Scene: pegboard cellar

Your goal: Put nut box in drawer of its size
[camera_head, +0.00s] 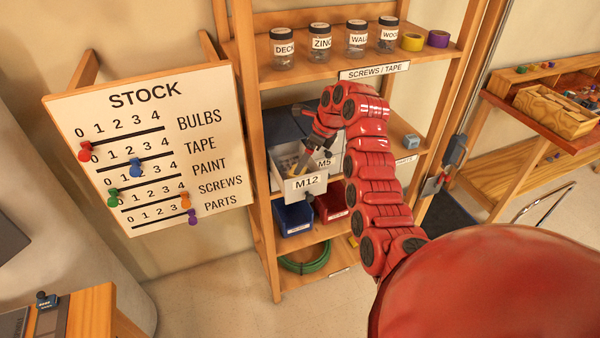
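A white drawer labelled M12 (306,184) is pulled out from a dark cabinet (287,122) on the middle shelf. A front labelled M5 (326,163) shows just to its right, partly behind my arm. My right gripper (300,167) points down over the open M12 drawer, its fingertips at or inside it. The fingers are small and partly hidden, so I cannot tell whether they are open or shut, or hold anything. I cannot make out a nut box for certain; small pale shapes show in the drawer. My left gripper is not in view.
Jars (320,50) and tape rolls (412,42) stand on the upper shelf. Blue (293,217) and red (331,204) bins sit below the drawer. A STOCK board (150,150) stands left of the shelf. A workbench (545,118) with a wooden tray is at right.

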